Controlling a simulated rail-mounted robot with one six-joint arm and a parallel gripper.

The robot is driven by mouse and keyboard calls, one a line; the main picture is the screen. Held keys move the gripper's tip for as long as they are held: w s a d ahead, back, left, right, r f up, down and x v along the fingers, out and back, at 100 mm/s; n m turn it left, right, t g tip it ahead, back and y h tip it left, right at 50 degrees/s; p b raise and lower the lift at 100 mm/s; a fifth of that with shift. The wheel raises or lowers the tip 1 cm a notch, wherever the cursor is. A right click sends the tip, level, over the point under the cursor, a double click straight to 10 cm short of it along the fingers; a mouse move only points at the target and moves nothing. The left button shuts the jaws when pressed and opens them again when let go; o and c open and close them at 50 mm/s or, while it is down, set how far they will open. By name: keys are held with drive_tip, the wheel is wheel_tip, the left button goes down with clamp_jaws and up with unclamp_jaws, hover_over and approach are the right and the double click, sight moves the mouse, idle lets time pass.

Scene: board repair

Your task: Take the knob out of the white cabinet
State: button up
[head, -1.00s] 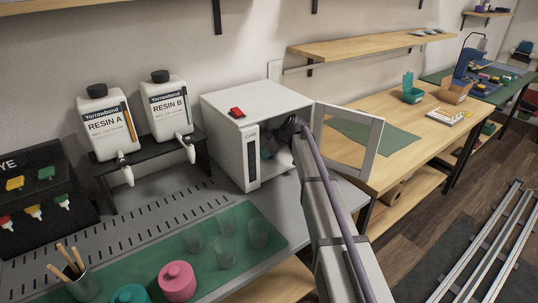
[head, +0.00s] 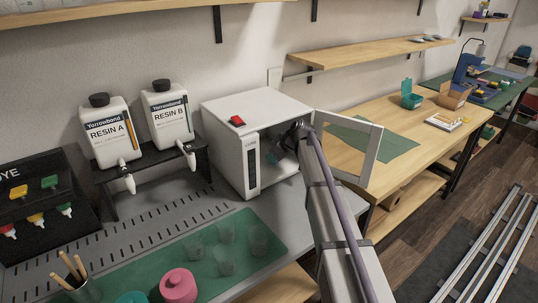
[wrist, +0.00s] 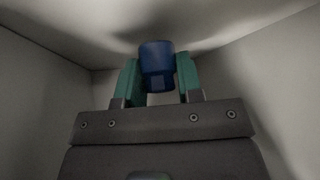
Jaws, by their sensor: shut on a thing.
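The white cabinet (head: 215,122) stands on the grey bench with its framed door (head: 362,160) swung open to the right. My gripper (wrist: 158,75) is inside the cabinet, shut on the blue knob (wrist: 157,56). The knob sits between the two green fingers and stands out past their tips. In the head view my arm reaches in through the open front. There my gripper (head: 279,152) shows only in part, and the knob cannot be made out.
A red item (head: 237,120) lies on the cabinet top. Resin bottles (head: 109,132) stand on a black rack to the left. Clear cups (head: 226,262) and a pink jar (head: 178,286) sit on the green mat in front. The open door is close beside my arm.

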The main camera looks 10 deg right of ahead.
drive_tip(key=s+d, duration=1)
drive_tip(key=d, duration=0.1)
drive_tip(key=shift+s+d, duration=0.25)
drive_tip(key=shift+d, duration=0.05)
